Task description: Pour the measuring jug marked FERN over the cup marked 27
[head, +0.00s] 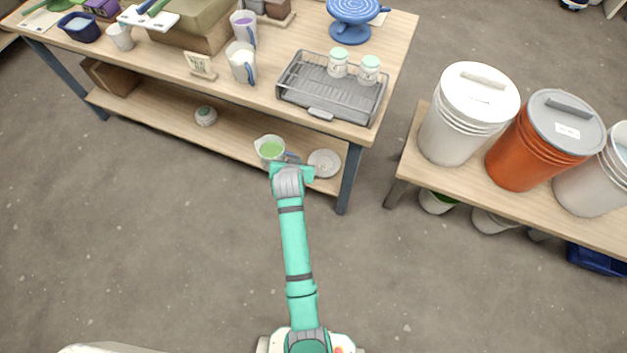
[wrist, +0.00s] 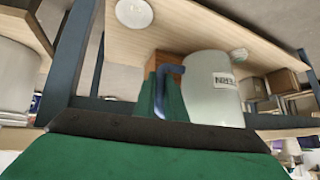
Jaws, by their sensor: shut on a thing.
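The measuring jug marked FERN (wrist: 212,92) is pale, with a blue handle, and its label reads upside down in the wrist view. My gripper (wrist: 163,98) is shut on the handle. In the head view the jug (head: 270,150) holds green liquid and looks about upright at the front of the table's lower shelf; my gripper (head: 291,167) is at its right. I cannot tell whether the jug touches the shelf. No marking 27 is readable. Two small pale cups or jars with green tops, one left (head: 338,64) and one right (head: 370,71), stand on the wire rack.
The rack's grey tray (head: 318,104) sits at the table's right end. Other jugs, one with white contents (head: 241,64) and one with purple (head: 243,27), stand nearby. A pale disc (head: 324,163) and small pot (head: 206,115) are on the lower shelf. Lidded buckets (head: 469,112) stand right. The floor is open.

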